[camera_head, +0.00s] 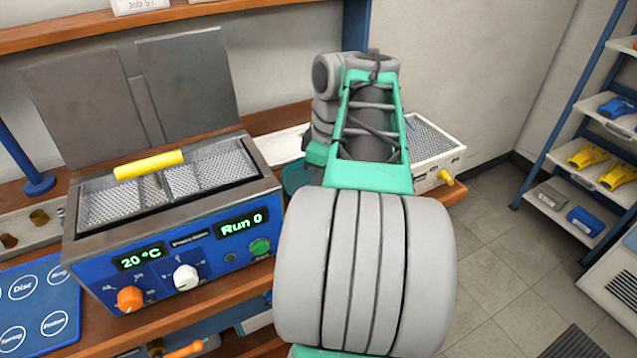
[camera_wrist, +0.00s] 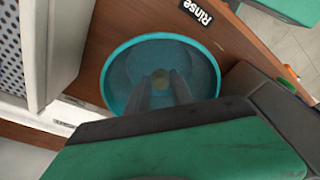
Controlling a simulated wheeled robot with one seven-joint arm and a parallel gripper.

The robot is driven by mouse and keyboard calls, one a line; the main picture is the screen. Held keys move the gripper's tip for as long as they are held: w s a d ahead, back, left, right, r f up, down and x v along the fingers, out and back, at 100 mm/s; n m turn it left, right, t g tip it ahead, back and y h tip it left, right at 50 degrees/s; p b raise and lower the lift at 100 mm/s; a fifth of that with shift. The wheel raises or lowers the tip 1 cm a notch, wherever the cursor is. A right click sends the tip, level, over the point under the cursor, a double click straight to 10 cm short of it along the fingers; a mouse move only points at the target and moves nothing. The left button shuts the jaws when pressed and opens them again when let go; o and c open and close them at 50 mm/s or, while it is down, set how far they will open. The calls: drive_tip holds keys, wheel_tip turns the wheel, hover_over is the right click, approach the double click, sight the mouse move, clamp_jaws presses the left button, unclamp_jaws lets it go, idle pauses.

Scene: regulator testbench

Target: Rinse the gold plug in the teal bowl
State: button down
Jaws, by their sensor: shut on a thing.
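The teal bowl (camera_wrist: 119,62) stands on the wooden bench in the wrist view, beside a "Rinse" label. In the head view only a left part of the bowl (camera_head: 294,176) shows; my arm hides the rest. My gripper (camera_wrist: 166,80) points down into the bowl, its two grey fingers over the bowl's inside. It is shut on the gold plug (camera_wrist: 168,77), a small dull-gold piece between the fingertips. Whether the plug touches the bowl's bottom or any liquid I cannot tell. In the head view my arm hides the gripper and the plug.
A blue bath unit (camera_head: 190,245) with mesh baskets and a yellow handle (camera_head: 148,165) stands left of the bowl. A white mesh-topped unit (camera_head: 434,146) is to the right, behind my arm. A blue labelled mat (camera_head: 38,300) and a tray with small parts (camera_head: 38,217) lie left.

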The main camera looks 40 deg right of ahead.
drive_tip(key=shift+r, duration=0.15)
idle(2.7)
wheel_tip(320, 180, up, 7)
drive_tip(key=p, duration=0.7)
drive_tip(key=shift+r, duration=0.1)
idle(0.5)
wheel_tip(320, 180, up, 4)
drive_tip(key=p, duration=0.4)
idle(0.4)
